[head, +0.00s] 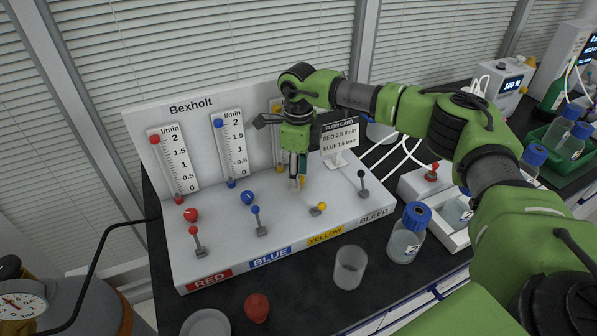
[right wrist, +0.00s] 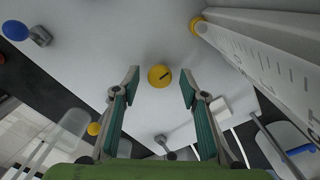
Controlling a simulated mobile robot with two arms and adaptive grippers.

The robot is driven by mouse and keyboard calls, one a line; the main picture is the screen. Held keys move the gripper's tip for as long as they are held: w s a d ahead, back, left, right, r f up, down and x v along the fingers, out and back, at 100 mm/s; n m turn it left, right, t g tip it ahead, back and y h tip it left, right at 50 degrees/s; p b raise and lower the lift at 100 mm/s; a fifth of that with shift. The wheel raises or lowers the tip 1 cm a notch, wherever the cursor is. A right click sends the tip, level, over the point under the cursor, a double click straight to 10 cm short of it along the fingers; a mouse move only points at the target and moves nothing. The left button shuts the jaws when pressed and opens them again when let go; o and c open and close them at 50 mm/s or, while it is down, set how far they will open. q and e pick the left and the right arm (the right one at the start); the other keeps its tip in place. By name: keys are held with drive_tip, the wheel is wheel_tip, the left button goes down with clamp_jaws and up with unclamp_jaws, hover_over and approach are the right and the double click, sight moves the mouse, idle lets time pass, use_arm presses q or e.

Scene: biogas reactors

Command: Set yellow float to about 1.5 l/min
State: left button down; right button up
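The white Bexholt flow panel (head: 280,225) has three scaled tubes. The round yellow knob (right wrist: 159,76) with a dark line mark lies between the fingers of my right gripper (right wrist: 159,88). The fingers are open, with a gap on both sides of the knob. In the head view my right gripper (head: 298,180) points down there. My left gripper is not in view.
Beside it are the yellow lever (head: 318,208), blue knob (head: 248,198), blue lever (head: 257,215), red lever (head: 195,235) and bleed lever (head: 362,180). The flow card (head: 340,140) stands behind. A clear cup (head: 350,267) and blue-capped bottle (head: 405,240) stand in front and to the right.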

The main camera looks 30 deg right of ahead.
drive_tip(key=c, duration=1.1)
drive_tip(key=shift+c, duration=0.2)
